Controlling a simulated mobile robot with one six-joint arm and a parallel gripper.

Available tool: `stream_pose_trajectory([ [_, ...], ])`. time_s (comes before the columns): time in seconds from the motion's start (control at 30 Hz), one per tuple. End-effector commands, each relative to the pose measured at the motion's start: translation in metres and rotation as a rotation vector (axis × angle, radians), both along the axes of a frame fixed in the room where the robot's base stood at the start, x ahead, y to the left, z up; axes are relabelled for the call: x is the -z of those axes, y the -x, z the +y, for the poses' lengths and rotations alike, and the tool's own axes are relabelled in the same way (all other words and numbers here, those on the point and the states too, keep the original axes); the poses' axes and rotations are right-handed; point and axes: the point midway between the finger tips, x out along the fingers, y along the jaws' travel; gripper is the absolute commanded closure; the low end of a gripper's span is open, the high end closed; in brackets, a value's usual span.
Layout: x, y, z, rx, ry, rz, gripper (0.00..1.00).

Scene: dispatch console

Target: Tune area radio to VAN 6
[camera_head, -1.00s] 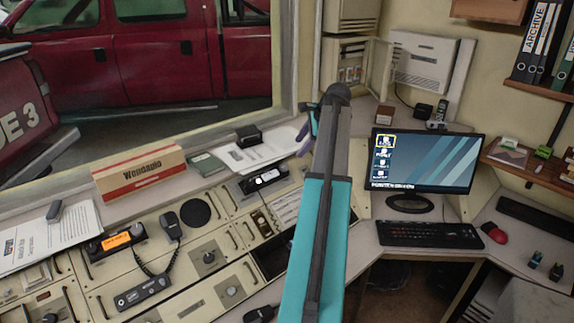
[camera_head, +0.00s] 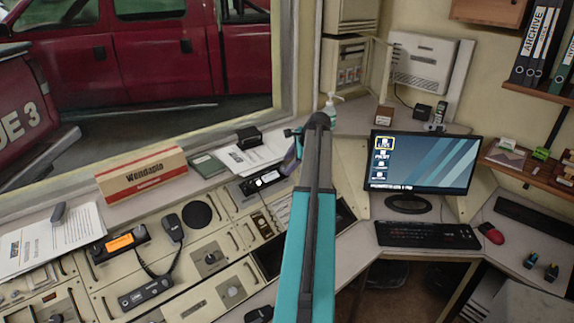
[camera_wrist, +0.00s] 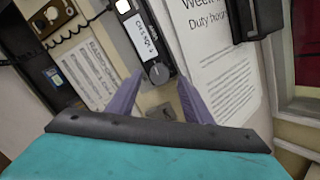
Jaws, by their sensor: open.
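A black radio (camera_head: 263,182) with a white lit display sits on the console in front of the papers. In the wrist view this radio (camera_wrist: 143,35) shows its display and a round dark knob (camera_wrist: 158,72). The display text is too small and tilted to read surely. My gripper (camera_wrist: 161,77) is open, with its purple fingers on either side of the knob's end of the radio. I cannot tell whether they touch it. In the head view my gripper (camera_head: 292,150) is just right of the radio. A second radio (camera_head: 120,243) with an orange display is at left.
Handsets on the console include one (camera_head: 146,291) with a coiled cord. A Wendapio box (camera_head: 142,174) and papers (camera_head: 250,158) lie along the window ledge. A pump bottle (camera_head: 331,108) stands behind my arm. The monitor (camera_head: 420,160) and keyboard (camera_head: 427,234) are at right.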

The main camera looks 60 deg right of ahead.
Motion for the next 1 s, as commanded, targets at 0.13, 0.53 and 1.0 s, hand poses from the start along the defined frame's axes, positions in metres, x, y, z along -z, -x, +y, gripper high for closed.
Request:
stream_pose_trajectory([
  [0.13, 0.011, -0.007, -0.001, -0.001, -0.001, 0.001, 0.54],
  [0.53, 0.020, -0.012, -0.002, 0.000, 0.000, 0.000, 0.54],
  [1.0, 0.019, -0.011, -0.003, 0.003, -0.002, 0.000, 0.95],
])
